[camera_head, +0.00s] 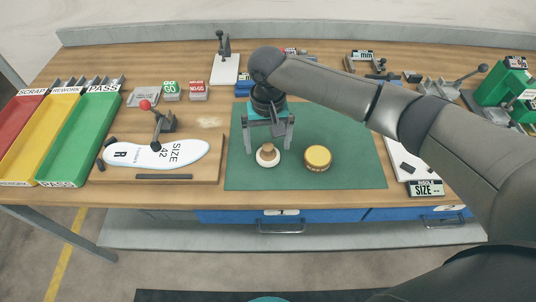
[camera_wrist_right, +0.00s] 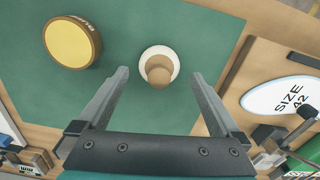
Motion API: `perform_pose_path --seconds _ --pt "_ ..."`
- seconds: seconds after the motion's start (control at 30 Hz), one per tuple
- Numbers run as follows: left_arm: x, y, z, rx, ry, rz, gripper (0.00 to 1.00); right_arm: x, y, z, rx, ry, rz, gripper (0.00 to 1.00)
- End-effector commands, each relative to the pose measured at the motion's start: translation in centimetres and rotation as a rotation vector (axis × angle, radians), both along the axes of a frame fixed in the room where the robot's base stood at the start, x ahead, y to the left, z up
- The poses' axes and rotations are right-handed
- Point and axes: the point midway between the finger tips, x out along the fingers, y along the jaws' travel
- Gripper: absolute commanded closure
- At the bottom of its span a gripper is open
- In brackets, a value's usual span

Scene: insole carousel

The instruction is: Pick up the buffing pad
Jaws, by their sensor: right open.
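The buffing pad, a white disc with a wooden knob (camera_head: 268,155), sits on the green mat (camera_head: 345,165). Its knob also shows in the right wrist view (camera_wrist_right: 158,70), at the upper middle with the white disc around it. My right gripper (camera_head: 270,143) points down over the mat just behind the pad. Its fingers are open, and in the wrist view the tips (camera_wrist_right: 160,76) lie on either side of the pad with gaps. Nothing is held. My left gripper is not in view.
A round tin with a yellow top (camera_head: 317,157) stands on the mat right of the pad. Left is a wooden board (camera_head: 208,172) with a white insole (camera_head: 130,152) and toggle clamp. Red, yellow and green trays (camera_head: 85,140) stand far left. The mat's front is clear.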

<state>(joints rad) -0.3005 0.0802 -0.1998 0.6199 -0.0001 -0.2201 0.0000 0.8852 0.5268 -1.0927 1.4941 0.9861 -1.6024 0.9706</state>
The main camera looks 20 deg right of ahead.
Motion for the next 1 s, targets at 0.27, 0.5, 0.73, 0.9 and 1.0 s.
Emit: perform_pose_path --seconds 0.27,0.5,0.73,0.9,1.0 --pt "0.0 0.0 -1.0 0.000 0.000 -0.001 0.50 0.2 -0.1 -3.5 0.000 0.000 0.001 0.00" --pt "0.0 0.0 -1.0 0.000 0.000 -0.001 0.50 0.2 -0.1 -3.5 0.000 0.000 0.001 0.00" --pt "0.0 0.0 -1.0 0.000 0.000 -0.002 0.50 0.2 -0.1 -3.5 0.000 0.000 0.001 0.26" --pt "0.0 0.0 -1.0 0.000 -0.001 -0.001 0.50 0.2 -0.1 -3.5 0.000 0.000 0.001 0.45" --pt "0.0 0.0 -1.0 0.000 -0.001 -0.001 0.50 0.2 -0.1 -3.5 0.000 0.000 0.001 0.56"
